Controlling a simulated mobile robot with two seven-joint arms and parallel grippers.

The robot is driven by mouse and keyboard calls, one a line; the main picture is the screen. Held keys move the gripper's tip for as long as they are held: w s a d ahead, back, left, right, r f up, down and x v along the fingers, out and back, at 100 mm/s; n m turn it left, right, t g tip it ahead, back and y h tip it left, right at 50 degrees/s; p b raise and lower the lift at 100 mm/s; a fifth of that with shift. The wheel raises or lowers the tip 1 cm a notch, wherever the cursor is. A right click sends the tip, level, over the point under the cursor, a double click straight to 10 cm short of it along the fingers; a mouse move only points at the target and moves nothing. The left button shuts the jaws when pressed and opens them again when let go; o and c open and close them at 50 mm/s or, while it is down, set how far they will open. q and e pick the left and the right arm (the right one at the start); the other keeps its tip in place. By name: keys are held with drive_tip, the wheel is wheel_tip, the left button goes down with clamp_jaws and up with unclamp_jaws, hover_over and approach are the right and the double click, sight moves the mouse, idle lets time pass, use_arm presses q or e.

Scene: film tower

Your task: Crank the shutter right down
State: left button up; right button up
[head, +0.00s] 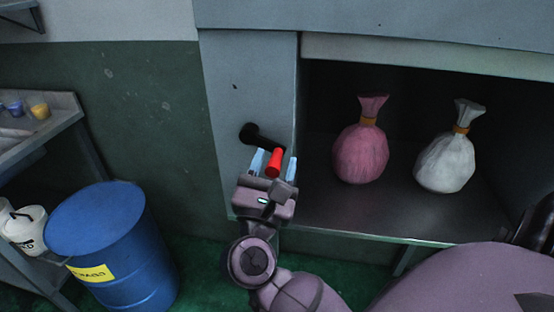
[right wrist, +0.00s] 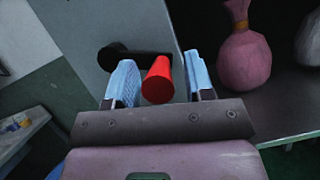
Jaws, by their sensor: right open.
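The crank is a black arm (head: 258,136) on the grey cabinet's side panel, with a red handle (head: 274,162) sticking out toward me. My right gripper (head: 273,164) is open, with one light-blue finger on each side of the red handle. The shutter (head: 430,57) shows as a pale band across the top of the cabinet opening, which is largely uncovered. My left gripper is not in view.
Inside the cabinet stand a pink tied sack (head: 361,152) and a white tied sack (head: 446,158). A blue drum (head: 105,240) stands on the green floor at left, beside a bench (head: 50,122) with small cups.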

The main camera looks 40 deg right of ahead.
drive_tip(key=shift+w+d+r, duration=0.1)
drive_tip(key=shift+w+d, duration=0.05)
drive_tip(key=shift+d, duration=0.05)
drive_tip(key=shift+c, duration=0.5)
clamp_jaws()
